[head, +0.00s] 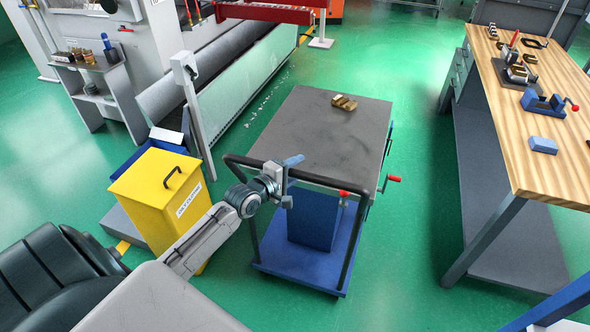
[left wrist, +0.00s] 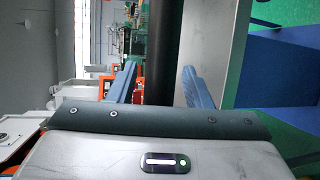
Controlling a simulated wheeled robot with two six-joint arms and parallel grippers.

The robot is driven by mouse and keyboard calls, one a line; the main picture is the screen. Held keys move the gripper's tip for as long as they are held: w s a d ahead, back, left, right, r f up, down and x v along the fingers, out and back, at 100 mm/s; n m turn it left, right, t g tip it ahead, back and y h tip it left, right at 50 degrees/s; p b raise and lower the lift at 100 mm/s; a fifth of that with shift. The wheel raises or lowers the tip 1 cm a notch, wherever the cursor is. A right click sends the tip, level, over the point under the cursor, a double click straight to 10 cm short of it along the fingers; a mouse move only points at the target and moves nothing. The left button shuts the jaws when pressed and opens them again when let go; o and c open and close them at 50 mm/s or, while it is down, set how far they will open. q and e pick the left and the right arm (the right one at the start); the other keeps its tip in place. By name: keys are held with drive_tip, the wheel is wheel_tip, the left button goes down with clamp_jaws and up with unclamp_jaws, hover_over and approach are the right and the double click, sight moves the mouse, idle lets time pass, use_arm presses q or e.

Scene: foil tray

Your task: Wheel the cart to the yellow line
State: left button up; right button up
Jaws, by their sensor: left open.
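The cart (head: 320,135) has a grey top, a blue box below, a blue base and a black push handle (head: 345,187) on its near side. Several brass-coloured blocks (head: 344,102) lie on its top. My left gripper (head: 290,182) is at the handle, with its two blue fingers open. In the left wrist view the black handle bar (left wrist: 161,50) runs between the fingers, with gaps visible on both sides. My right gripper is out of view.
A yellow bin (head: 150,205) stands close left of the cart. A grey post (head: 192,110) and a large machine with a roller (head: 205,75) are behind it. A wooden workbench (head: 540,90) stands at the right. Green floor (head: 405,100) is clear beyond and right of the cart.

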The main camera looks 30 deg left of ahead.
use_arm(q)
clamp_jaws()
drive_tip(key=shift+w, duration=0.1)
